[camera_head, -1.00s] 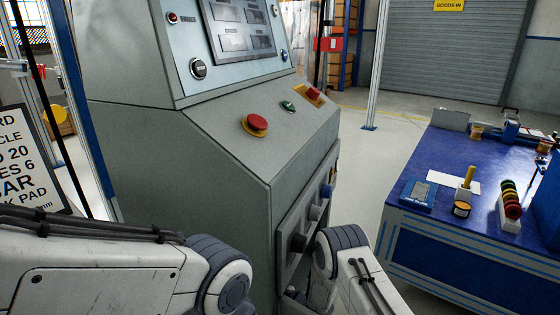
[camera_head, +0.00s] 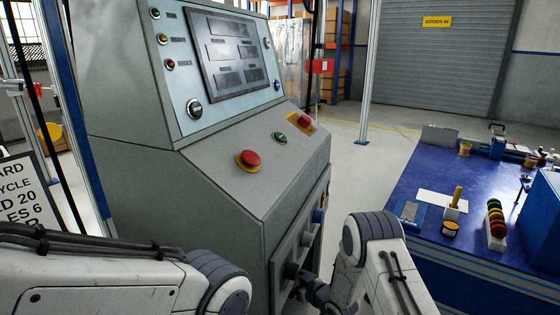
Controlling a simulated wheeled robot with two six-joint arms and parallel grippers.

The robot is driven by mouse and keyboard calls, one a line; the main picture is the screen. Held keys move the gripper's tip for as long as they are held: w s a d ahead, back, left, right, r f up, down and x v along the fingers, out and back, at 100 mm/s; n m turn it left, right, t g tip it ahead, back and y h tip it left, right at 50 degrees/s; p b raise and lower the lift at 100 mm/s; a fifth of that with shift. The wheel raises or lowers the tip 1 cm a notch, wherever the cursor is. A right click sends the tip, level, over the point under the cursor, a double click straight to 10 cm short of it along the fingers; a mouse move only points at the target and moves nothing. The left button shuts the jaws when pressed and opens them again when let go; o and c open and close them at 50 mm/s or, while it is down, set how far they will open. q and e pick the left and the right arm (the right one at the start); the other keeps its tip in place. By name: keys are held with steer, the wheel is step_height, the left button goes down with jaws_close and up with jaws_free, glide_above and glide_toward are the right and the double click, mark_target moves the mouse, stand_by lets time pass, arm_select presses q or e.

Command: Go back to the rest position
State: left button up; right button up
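My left arm comes in from the lower left, and its gripper is out of view. My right arm comes in from the lower right and bends down beside the grey control console (camera_head: 220,185). A dark part of my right arm shows low by the console's side, but I cannot make out its gripper fingers. The console's sloped top carries a large red button (camera_head: 249,159), a green button (camera_head: 280,137) and a smaller red button on a yellow plate (camera_head: 304,121).
A blue workbench (camera_head: 425,185) stands at the right with a yellow-handled tool (camera_head: 456,198), a stack of coloured rings (camera_head: 496,222) and a blue device (camera_head: 410,212). A sign (camera_head: 27,195) stands at the left. Open floor (camera_head: 355,170) lies between console and bench.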

steer(key=w+d+r+m+t+h+p, duration=0.2)
steer(key=d+r+m+h, duration=0.1)
steer(key=d+r, duration=0.7)
steer(key=s+d+r+m+h+b, duration=0.1)
steer(key=s+d+r+m+h, duration=0.1)
steer(key=s+r, duration=0.1)
steer(key=shift+v, duration=0.85)
